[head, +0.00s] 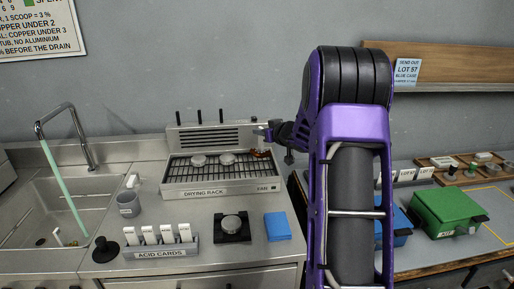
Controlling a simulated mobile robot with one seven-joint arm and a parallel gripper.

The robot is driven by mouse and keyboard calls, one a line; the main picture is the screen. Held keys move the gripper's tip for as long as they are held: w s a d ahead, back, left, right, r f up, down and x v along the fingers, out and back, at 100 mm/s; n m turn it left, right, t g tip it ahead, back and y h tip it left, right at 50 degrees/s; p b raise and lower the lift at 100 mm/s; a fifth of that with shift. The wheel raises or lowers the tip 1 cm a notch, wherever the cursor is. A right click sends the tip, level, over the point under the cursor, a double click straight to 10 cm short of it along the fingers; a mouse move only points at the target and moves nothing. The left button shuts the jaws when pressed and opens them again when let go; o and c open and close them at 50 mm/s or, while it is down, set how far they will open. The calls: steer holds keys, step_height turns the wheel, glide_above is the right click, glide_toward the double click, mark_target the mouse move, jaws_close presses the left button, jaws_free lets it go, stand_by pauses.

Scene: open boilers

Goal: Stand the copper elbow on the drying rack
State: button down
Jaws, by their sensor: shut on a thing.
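The drying rack (219,191) is a low steel unit with a slotted top and a raised vented back, standing on the steel counter. A small copper-brown piece, which I take for the copper elbow (260,153), shows at the right end of the rack's slotted top. My gripper (263,143) is at that end, just above the piece and shut on it. The fingers are small and dark here, so the exact grip and whether the elbow touches the rack are unclear. Two pale round pieces (199,160) (227,159) sit on the rack's top left of the elbow.
A sink (60,205) with a faucet is at the left. A green box (447,212) is at the right.

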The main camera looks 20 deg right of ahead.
mark_target(263, 143)
steer(key=shift+f+b, duration=0.4)
steer(key=shift+f, duration=1.85)
steer(key=shift+f, duration=0.15)
steer(key=c, duration=0.9)
jaws_free()
steer(key=shift+r, duration=0.25)
steer(key=v, duration=1.2)
steer(key=shift+f, duration=0.15)
